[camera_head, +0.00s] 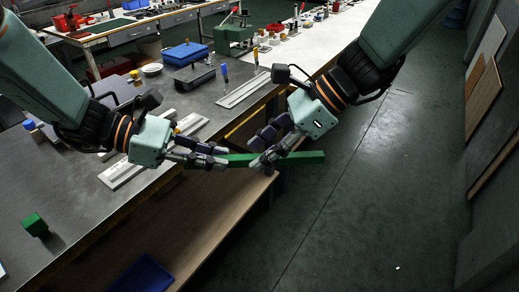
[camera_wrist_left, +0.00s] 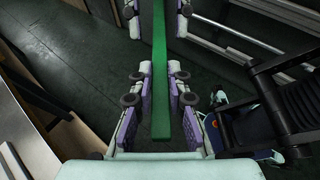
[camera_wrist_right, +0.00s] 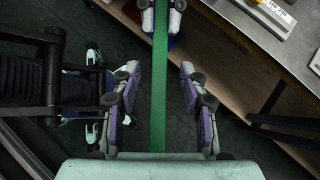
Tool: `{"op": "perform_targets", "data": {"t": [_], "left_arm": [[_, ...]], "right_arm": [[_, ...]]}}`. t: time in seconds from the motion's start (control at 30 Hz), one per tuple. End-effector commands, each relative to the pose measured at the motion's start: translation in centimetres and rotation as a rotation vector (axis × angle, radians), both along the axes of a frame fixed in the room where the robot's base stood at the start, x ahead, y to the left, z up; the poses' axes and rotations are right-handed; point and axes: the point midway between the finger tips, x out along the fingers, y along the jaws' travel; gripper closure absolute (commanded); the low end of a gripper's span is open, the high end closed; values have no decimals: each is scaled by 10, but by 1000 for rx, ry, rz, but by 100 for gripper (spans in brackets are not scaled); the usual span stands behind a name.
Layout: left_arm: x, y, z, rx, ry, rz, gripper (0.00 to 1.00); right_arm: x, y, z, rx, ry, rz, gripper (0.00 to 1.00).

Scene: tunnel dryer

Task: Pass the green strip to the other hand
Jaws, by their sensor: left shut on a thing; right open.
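The green strip (camera_head: 306,157) is a long straight bar held level in the air just past the bench edge. My left gripper (camera_head: 222,157) is shut on its left part. In the left wrist view the strip (camera_wrist_left: 160,50) runs lengthwise between the left fingers (camera_wrist_left: 160,88). My right gripper (camera_head: 262,160) is open around the strip nearer its middle. In the right wrist view the strip (camera_wrist_right: 158,90) passes between the right fingers (camera_wrist_right: 158,82), with gaps on both sides. The right end of the strip sticks out beyond the right gripper.
A grey bench (camera_head: 85,205) lies at the left, with a green block (camera_head: 35,225), pale rails (camera_head: 243,90), a blue box (camera_head: 186,53) and a dark tray (camera_head: 194,77). A wooden lower shelf (camera_head: 205,215) sits under the bench. Open floor (camera_head: 370,215) lies to the right; boards (camera_head: 483,95) lean there.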

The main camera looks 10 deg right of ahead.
Motion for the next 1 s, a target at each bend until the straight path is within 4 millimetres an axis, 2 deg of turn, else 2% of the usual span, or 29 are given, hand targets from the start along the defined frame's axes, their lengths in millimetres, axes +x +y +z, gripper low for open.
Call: {"op": "perform_targets", "data": {"t": [0.13, 0.43, 0.9, 1.0], "left_arm": [[0, 0, 0, 0, 0, 0, 100], [0, 0, 0, 0, 0, 0, 100], [0, 0, 0, 0, 0, 0, 100], [0, 0, 0, 0, 0, 0, 100]], "right_arm": [[0, 7, -7, 0, -1, 1, 57], [0, 8, -8, 0, -1, 0, 57], [1, 8, -8, 0, -1, 0, 96], [0, 8, -8, 0, -1, 0, 100]]}}
